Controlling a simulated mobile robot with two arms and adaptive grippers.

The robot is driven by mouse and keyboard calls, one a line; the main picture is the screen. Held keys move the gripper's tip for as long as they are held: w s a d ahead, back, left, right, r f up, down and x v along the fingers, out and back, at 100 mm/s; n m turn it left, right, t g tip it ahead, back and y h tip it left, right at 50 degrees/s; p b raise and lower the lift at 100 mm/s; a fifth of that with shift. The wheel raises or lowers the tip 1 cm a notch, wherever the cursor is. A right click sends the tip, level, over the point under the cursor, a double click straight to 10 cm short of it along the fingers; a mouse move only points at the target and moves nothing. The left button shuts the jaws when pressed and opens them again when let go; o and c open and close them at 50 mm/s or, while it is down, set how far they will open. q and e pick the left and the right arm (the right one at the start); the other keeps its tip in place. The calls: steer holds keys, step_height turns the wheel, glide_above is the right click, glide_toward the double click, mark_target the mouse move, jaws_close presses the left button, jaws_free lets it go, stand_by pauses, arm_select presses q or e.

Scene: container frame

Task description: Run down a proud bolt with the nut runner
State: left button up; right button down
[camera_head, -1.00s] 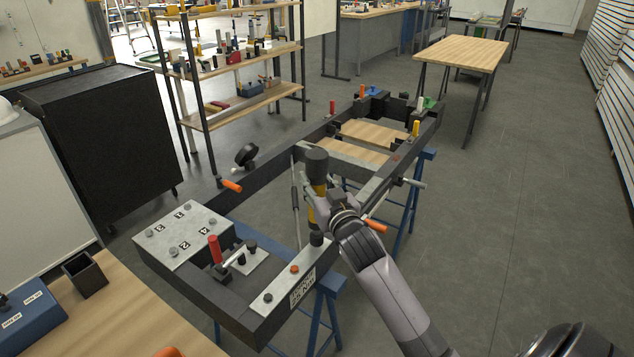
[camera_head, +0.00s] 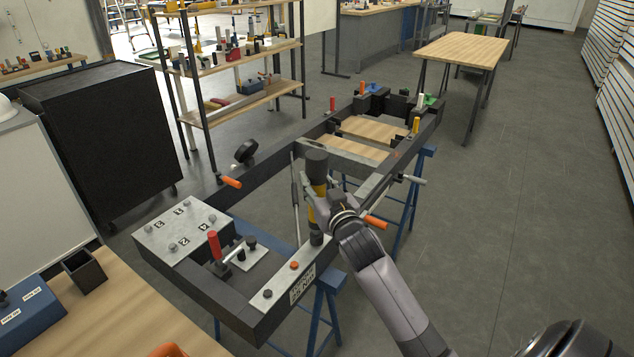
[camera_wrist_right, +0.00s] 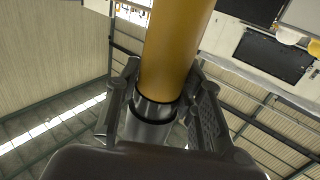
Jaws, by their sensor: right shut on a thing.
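My right gripper (camera_head: 322,208) is shut on the nut runner (camera_head: 317,172), a yellow tool with a dark cylindrical head. It holds the tool upright over the inside of the dark frame. In the right wrist view the yellow barrel (camera_wrist_right: 174,45) stands between the two fingers (camera_wrist_right: 160,105). A steel plate (camera_head: 158,238) at the frame's near left corner carries several bolts beside number labels, including one by the label 2 (camera_head: 172,247). I cannot tell which bolt stands proud. The tool is apart from the plate.
The dark frame (camera_head: 195,287) rests on blue trestles (camera_head: 328,290). A red-handled clamp (camera_head: 215,246) stands near the plate, and orange handles (camera_head: 231,182) stick out from the rails. A wooden bench (camera_head: 110,325) with a blue box (camera_head: 30,312) is at near left. Floor at right is clear.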

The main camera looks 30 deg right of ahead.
mark_target(321, 171)
steer(key=shift+s+f, duration=0.1)
steer(key=shift+f, duration=0.25)
stand_by(0.3)
steer(key=shift+a+f, duration=0.15)
steer(key=shift+f, duration=0.05)
stand_by(0.6)
steer(key=shift+p, duration=0.35)
stand_by(0.4)
steer(key=shift+r+p, duration=2.6)
steer(key=shift+r, duration=0.3)
